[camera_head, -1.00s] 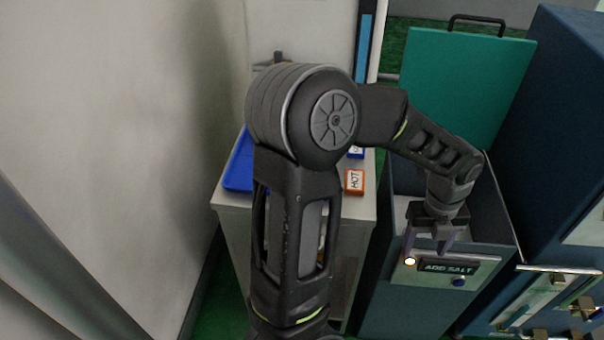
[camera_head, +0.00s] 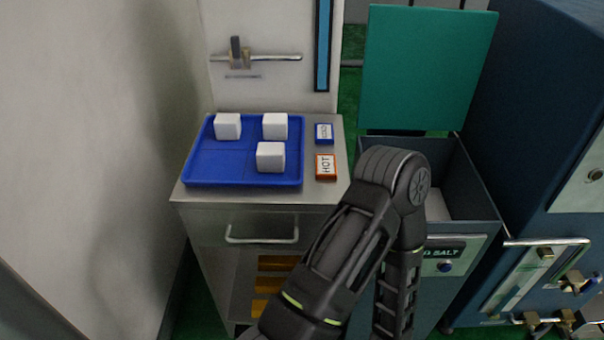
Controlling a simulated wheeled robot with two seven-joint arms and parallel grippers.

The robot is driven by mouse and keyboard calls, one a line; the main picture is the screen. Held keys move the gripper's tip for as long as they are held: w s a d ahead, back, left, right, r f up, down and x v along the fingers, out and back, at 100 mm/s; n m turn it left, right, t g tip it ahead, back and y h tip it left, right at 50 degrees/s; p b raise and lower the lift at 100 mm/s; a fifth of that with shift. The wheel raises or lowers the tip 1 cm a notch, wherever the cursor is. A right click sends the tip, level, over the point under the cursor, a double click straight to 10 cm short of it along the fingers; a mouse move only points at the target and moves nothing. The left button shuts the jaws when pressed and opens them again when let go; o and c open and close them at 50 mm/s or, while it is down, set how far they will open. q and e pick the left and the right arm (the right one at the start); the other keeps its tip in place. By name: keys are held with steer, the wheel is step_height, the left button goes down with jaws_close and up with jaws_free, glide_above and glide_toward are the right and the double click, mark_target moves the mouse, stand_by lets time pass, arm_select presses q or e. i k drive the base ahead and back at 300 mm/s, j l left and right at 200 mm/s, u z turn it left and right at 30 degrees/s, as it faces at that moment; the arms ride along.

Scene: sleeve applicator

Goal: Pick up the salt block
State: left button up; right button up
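Three white salt blocks stand on a blue tray (camera_head: 206,172) on top of a grey cabinet. One block (camera_head: 228,126) is at the back left, one (camera_head: 275,126) at the back right, and one (camera_head: 270,157) at the front right. An arm of mine crosses the lower middle, bent in front of the salt bin. Its gripper is out of view below the picture. My other gripper is not in view either. Nothing touches the blocks.
The bin marked for salt (camera_head: 475,205) stands right of the cabinet, its teal lid (camera_head: 425,70) open. Orange HOT (camera_head: 326,167) and blue (camera_head: 323,133) labelled blocks sit right of the tray. A drawer handle (camera_head: 262,239) juts from the cabinet. The tray's front left quarter is empty.

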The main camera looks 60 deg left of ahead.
mark_target(270, 156)
steer(key=i+l, duration=0.25)
steer(key=i, duration=0.25)
steer(key=i+l+u, duration=0.2)
steer(key=j+u, duration=0.1)
steer(key=u, duration=2.55)
